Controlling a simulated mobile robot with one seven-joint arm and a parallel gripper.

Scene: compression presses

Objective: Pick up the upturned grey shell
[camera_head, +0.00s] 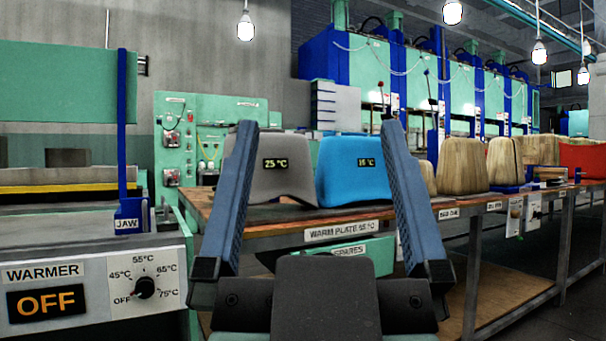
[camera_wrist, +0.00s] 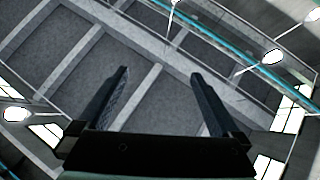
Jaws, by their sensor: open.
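A grey shell (camera_head: 279,175) with a "25 °C" display stands on the wooden-topped table, broad curved side up, as far as I can tell. My left finger covers its left part. A blue shell (camera_head: 345,180) with a small display stands just right of it. My gripper (camera_head: 317,132) is raised in front of the camera, its two fingers pointing up and spread apart with nothing between them. The shells show behind the fingers, apart from them. The wrist view shows the open gripper (camera_wrist: 160,73) against the ceiling, with no shell in sight.
The table (camera_head: 400,215) has a "WARM PLATE" label on its front edge. Wooden blocks (camera_head: 462,167) stand to the right on it. A warmer panel (camera_head: 90,285) reading OFF is at the left, near a blue jaw post (camera_head: 122,130). Tall presses (camera_head: 370,65) stand behind.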

